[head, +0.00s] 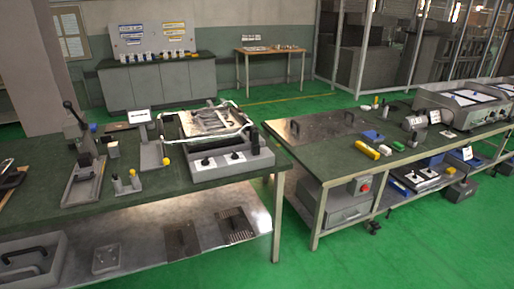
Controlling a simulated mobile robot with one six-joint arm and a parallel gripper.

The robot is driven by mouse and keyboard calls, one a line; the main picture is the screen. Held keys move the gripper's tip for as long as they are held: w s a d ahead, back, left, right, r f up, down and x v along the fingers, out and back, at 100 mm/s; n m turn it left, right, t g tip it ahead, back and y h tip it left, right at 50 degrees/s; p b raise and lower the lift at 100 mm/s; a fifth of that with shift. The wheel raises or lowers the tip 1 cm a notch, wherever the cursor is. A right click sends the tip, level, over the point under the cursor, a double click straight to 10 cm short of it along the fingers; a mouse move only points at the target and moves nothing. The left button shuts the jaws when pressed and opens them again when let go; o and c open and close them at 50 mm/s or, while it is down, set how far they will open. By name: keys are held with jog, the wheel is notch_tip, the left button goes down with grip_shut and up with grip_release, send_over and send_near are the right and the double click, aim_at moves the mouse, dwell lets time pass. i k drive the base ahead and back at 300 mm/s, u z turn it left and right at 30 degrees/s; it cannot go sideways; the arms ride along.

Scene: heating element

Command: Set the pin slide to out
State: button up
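My gripper does not show in the head view. I cannot tell for sure which part is the pin slide. On the left bench (225,197) stands a grey box with black knobs (240,165) and a metal frame (210,122) on top. A small grey fixture with a yellow tip (152,155) is left of it, below a white sign (139,116). A low block with small upright pegs (127,186) is nearer the front. A hand-lever tool (84,183) stands further left. The pin details are too small to read.
A green gap of floor (250,254) runs beside the left bench. The right bench (345,162) holds a metal plate (315,126), a yellow block (367,150) and a grey machine (460,105). Its lower shelf holds a box with a red button (365,186). Cabinets (155,88) line the back wall.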

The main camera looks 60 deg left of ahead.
aim_at(86, 173)
jog(key=u, duration=2.9)
jog(key=i, duration=0.8)
jog(key=u, duration=0.35)
